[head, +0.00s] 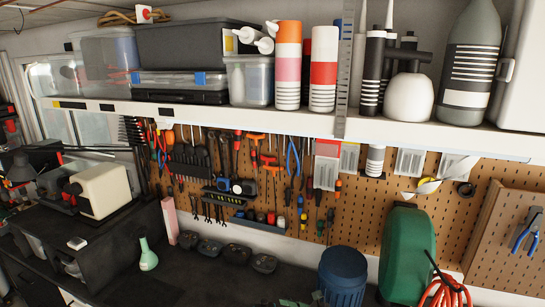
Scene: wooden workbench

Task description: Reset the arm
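Neither of my grippers shows in the head view, and no part of my arms can be made out. The view takes in a dark workbench top (205,284) with a pegboard wall (357,213) behind it. Whether my grippers are open or shut is hidden from me.
A white shelf (285,120) loaded with boxes and bottles spans the wall above the bench. A green bottle (148,255), a blue bin (342,278) and a green case (406,250) stand on the bench. Tools hang on the pegboard. The front middle bench is mostly bare.

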